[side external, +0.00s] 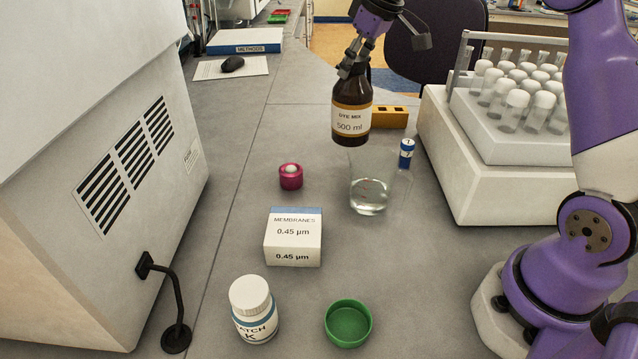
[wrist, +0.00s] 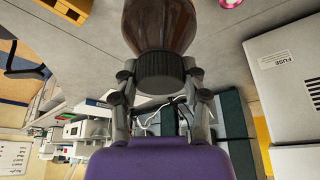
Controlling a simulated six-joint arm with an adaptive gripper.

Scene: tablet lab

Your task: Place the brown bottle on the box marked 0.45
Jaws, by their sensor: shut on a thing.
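The brown bottle (side external: 351,114), labelled DYE MIX 500 ml, hangs upright below my gripper (side external: 352,67), which is shut on its neck and cap. In the side view the bottle appears just above and behind the glass beaker. In the wrist view my gripper (wrist: 160,88) has a finger on each side of the black cap, with the brown bottle (wrist: 160,25) beyond it. The white box marked 0.45 µm (side external: 293,237), labelled MEMBRANES with a blue band, sits on the bench, nearer the camera and left of the bottle. Its top is bare.
A glass beaker (side external: 369,185) with clear liquid stands between bottle and box. A tube rack (side external: 480,178) is right, a large machine (side external: 95,190) left.

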